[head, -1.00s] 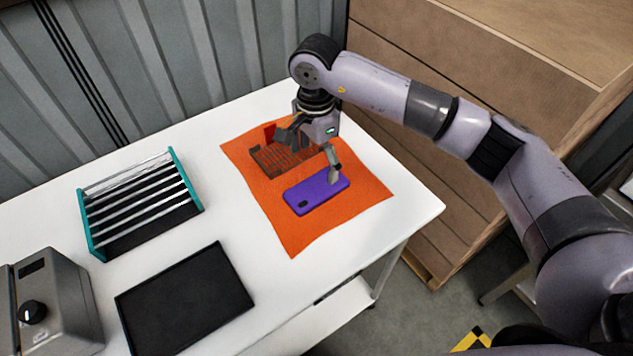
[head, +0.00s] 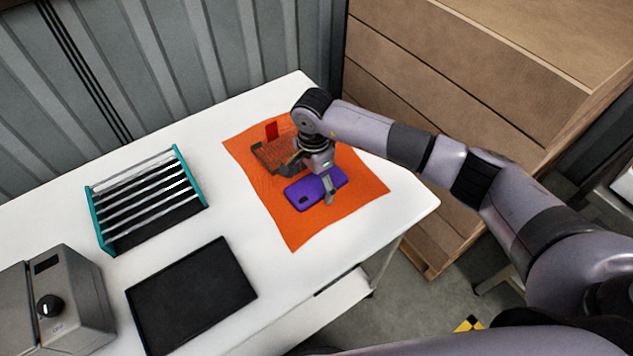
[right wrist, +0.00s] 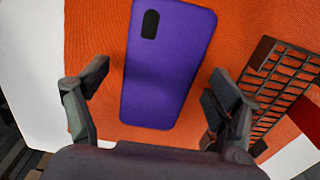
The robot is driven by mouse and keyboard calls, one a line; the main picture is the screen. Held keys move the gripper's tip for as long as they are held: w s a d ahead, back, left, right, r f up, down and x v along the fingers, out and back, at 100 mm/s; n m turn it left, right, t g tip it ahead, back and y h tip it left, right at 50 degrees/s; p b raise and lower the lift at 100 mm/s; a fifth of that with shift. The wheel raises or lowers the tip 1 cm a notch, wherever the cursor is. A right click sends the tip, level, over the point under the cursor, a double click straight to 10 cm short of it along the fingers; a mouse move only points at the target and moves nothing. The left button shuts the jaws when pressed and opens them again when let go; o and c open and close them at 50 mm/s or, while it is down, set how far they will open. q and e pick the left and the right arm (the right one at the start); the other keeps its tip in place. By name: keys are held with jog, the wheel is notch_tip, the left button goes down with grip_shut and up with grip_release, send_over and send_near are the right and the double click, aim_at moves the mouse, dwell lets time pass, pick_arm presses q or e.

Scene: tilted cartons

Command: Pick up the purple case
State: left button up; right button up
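The purple case (head: 305,193) lies flat on the orange cloth (head: 290,225), with a dark camera cut-out at one end. My right gripper (head: 314,184) is low over the case, pointing down, and partly hides it in the head view. In the right wrist view the purple case (right wrist: 168,70) lies between the two fingers of my right gripper (right wrist: 155,108). The fingers are open, one on each side, with orange cloth showing between each finger and the case. My left gripper is not in view.
A dark rack with a red part (head: 271,131) stands on the cloth close behind my right gripper; its grid (right wrist: 275,85) is beside one finger. A teal-ended rack (head: 150,205), a black tray (head: 190,295) and a grey device (head: 60,300) stand to the left.

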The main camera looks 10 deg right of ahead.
jog(key=c, duration=1.1)
jog(key=shift+r, duration=0.15)
